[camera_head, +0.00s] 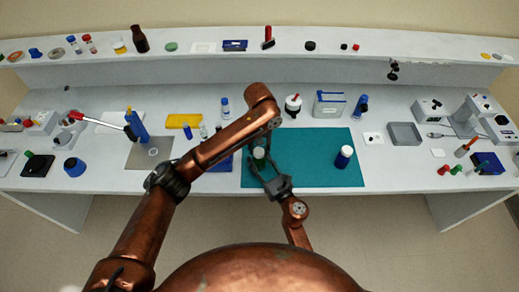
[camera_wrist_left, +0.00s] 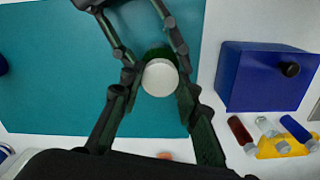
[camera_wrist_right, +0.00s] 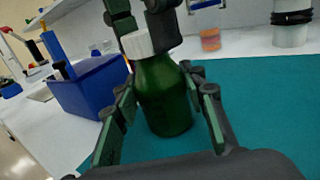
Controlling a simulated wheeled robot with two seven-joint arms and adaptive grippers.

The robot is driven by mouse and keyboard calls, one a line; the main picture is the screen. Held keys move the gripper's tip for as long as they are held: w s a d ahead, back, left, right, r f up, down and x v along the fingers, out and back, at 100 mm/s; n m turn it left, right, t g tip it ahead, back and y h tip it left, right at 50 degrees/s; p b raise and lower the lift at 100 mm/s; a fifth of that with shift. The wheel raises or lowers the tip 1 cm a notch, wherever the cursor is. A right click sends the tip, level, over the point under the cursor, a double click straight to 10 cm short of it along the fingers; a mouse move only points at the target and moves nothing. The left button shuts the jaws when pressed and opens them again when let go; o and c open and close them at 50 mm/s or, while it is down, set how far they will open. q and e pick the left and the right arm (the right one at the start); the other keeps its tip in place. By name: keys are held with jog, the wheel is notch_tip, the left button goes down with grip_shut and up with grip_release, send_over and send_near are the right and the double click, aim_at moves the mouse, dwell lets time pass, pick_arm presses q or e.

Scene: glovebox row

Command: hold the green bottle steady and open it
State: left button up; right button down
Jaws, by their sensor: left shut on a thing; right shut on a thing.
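The green bottle (camera_wrist_right: 165,98) stands upright over the teal mat (camera_head: 308,172), with a white cap (camera_wrist_right: 137,44) on its neck. In the left wrist view, the cap (camera_wrist_left: 160,77) shows from above with a rim of green bottle (camera_wrist_left: 157,52) behind it. My left gripper (camera_wrist_left: 160,83) comes from above and is shut on the cap. My right gripper (camera_wrist_right: 165,92) is lower, with its fingers on both sides of the bottle body, shut on it. In the head view, the small cap (camera_head: 259,153) shows among the fingers, and the bottle body is mostly hidden.
A blue box (camera_wrist_right: 88,85) stands beside the mat. A red-topped white bottle (camera_head: 293,105) and a blue-white rack (camera_head: 329,104) stand behind the mat. The mat's middle is clear.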

aim_at(259, 151)
pick_arm(q)
jog(key=n, duration=0.5)
jog(key=shift+a+n, duration=0.1)
jog(key=shift+n, duration=0.3)
jog(key=shift+w, duration=0.1)
jog(key=shift+r, duration=0.2)
jog(key=shift+r, duration=0.95)
jog(key=shift+r, duration=2)
pick_arm(e)
jog(key=c, duration=1.2)
grip_release()
jog(key=shift+o, duration=0.2)
